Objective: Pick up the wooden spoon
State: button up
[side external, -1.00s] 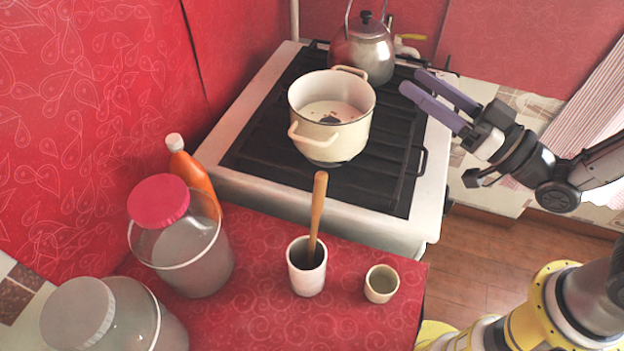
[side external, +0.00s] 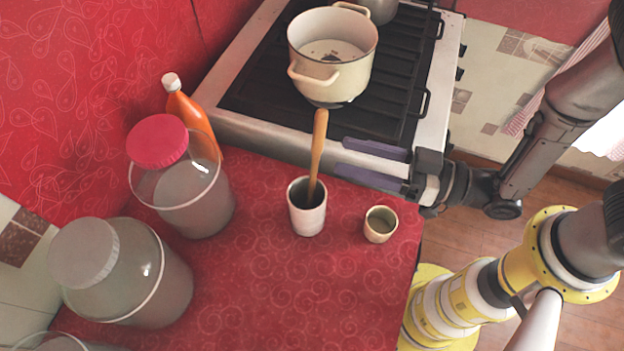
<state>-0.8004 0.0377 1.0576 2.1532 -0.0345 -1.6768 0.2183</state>
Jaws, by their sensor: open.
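The wooden spoon (side external: 318,150) stands upright, slightly tilted, in a white cup (side external: 307,220) on the red counter. Its handle points up and its lower end is hidden inside the cup. My gripper (side external: 340,158) is open, with its two purple fingers pointing left toward the handle. In the picture the fingertips are just right of the handle; I cannot tell the exact gap in depth. Nothing shows between the fingers.
A small beige cup (side external: 380,225) stands right of the white cup, below my gripper. A cream pot (side external: 335,75) sits on the stove (side external: 255,125) behind. An orange bottle (side external: 190,112) and large lidded jars (side external: 185,195) stand at left. The front counter (side external: 290,290) is clear.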

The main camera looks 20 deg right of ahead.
aim_at(316, 152)
jog(key=shift+x, duration=3.2)
jog(key=shift+s+a+f, duration=0.1)
jog(key=shift+s+a, duration=0.05)
jog(key=shift+s, duration=0.05)
grip_shut()
